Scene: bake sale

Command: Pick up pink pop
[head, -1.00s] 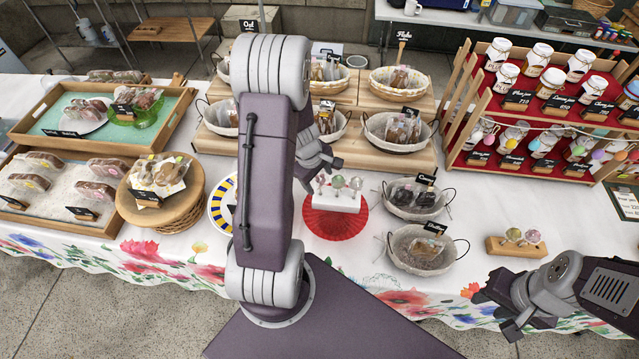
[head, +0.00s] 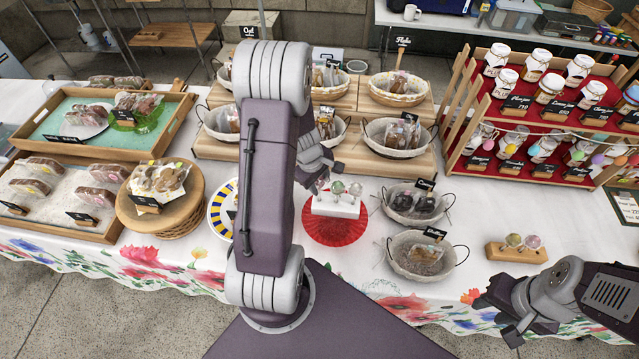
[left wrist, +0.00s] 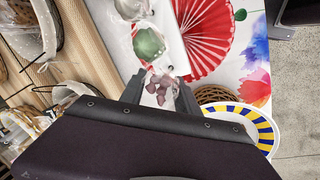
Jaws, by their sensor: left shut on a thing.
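A white block stand (head: 336,208) holding small wrapped cake pops stands on a red paper fan (head: 335,230). My left gripper (left wrist: 160,92) is at the stand's left end. In the left wrist view its fingers are shut on a pinkish pop in clear wrap (left wrist: 159,86). A green pop (left wrist: 148,42) stands beside it, and a pale pop (left wrist: 130,8) is farther along. In the head view my arm partly hides the left end of the stand. Whether the held pop is clear of the stand cannot be told. My right gripper (head: 498,318) is open and empty at the lower right.
A blue-and-yellow rimmed plate (head: 219,212) lies left of the fan, partly behind my arm. A wooden pop stand (head: 516,252) is near the right gripper. Jar shelves (head: 452,120) stand at the right.

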